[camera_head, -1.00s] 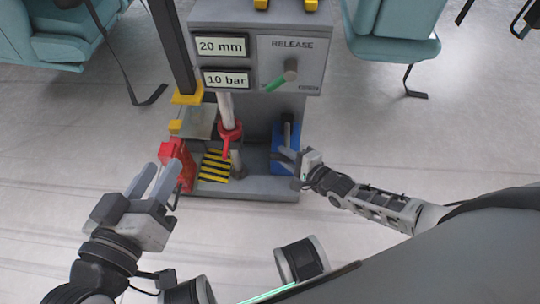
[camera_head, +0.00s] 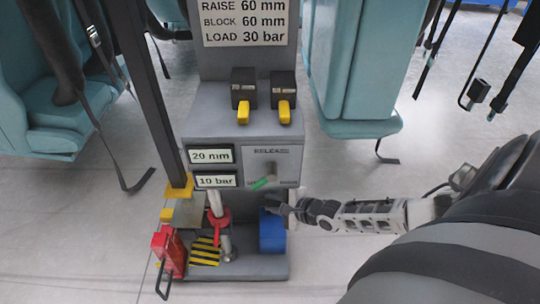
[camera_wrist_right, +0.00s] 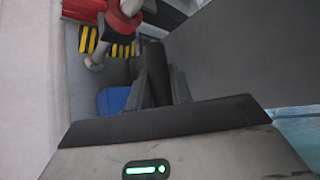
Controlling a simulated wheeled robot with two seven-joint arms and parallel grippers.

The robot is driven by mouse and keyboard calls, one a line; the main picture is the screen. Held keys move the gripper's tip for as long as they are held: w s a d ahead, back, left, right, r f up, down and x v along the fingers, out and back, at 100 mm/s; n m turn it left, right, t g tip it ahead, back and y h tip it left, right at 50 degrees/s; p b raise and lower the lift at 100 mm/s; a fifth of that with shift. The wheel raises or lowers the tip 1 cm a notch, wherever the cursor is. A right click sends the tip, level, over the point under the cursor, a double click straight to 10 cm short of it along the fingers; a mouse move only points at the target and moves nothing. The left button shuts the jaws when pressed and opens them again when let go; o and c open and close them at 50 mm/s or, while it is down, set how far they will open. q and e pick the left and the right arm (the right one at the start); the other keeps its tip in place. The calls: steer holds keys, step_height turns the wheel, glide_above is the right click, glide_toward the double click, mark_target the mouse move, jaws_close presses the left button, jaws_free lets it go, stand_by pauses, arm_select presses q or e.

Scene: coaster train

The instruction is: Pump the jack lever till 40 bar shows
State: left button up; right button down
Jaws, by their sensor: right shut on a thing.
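The jack pump is a blue box (camera_head: 271,232) at the right end of the grey base plate. Its dark lever (camera_wrist_right: 157,72) stands between the fingers in the right wrist view, and the blue body (camera_wrist_right: 113,100) shows below left. My right gripper (camera_head: 277,207) reaches in from the right just above the blue box and is shut on the lever. In the head view the gripper mostly hides the lever. The pressure display (camera_head: 216,181) reads 10 bar and the display above it (camera_head: 211,156) reads 20 mm. My left gripper is out of view.
A release panel (camera_head: 272,165) with a green-tipped knob sits above the pump. A red block with a handle (camera_head: 168,250), a red-collared cylinder (camera_head: 217,215) and a striped pad (camera_head: 205,252) stand to the left. A sign (camera_head: 244,22) reads RAISE 60 mm, BLOCK 60 mm, LOAD 30 bar. Teal seats flank the stand.

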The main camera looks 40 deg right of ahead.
steer(key=shift+w+d+r, duration=0.25)
steer(key=shift+w+d, duration=0.05)
steer(key=shift+d, duration=0.05)
steer(key=c, duration=1.4)
jaws_free()
steer(key=shift+o, duration=0.7)
steer(key=shift+s+a+f, duration=0.1)
steer(key=shift+a+f, duration=0.05)
steer(key=shift+s, duration=0.1)
steer(key=shift+s, duration=0.25)
arm_select(q)
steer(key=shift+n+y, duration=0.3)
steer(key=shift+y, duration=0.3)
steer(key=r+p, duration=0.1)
steer(key=p, duration=0.1)
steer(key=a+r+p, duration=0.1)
steer(key=p, duration=0.1)
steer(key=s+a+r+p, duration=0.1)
steer(key=p, duration=0.1)
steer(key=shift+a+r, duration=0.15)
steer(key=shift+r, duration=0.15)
arm_select(e)
steer(key=v, duration=1.5)
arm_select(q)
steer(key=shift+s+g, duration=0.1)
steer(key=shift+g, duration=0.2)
